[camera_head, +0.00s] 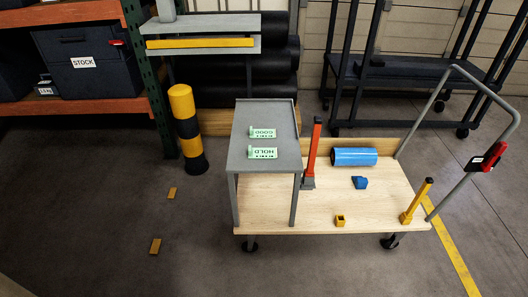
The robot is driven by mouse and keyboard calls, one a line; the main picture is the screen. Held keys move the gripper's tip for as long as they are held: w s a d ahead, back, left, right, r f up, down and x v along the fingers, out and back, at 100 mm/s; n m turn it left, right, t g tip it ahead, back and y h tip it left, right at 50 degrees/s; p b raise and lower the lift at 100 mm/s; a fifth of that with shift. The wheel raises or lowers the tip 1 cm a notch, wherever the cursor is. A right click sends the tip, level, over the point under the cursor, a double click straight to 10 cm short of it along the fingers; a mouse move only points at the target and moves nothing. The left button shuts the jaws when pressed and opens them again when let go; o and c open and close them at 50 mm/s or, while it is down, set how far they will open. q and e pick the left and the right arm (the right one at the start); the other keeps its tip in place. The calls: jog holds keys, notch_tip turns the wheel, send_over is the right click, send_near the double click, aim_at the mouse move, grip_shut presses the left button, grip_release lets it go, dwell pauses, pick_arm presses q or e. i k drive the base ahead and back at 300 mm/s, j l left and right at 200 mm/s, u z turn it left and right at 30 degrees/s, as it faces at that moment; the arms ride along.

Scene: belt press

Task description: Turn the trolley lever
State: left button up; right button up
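A trolley with a pale wooden deck (300,219) stands on the floor at centre right. An upright red lever (313,150) with a dark grey base rises from the deck beside the grey raised table. A yellow post-like lever (417,201) with a dark tip leans to the right near the deck's front right corner. A red clamp-like part (487,157) with a dark label sits on the trolley's grey tube handle (470,80). I cannot tell which of these is the lever named. Neither of my grippers is in view.
The grey table (268,120) bears two green labels. A yellow-black bollard (188,130) and shelving stand left. Front left floor is mostly free.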

aim_at(502, 146)
jog(key=z, duration=1.6)
jog(key=i+l+u, duration=0.1)
jog(key=i+l, duration=0.6)
jog(key=l, duration=0.2)
jog(key=i+u, duration=0.05)
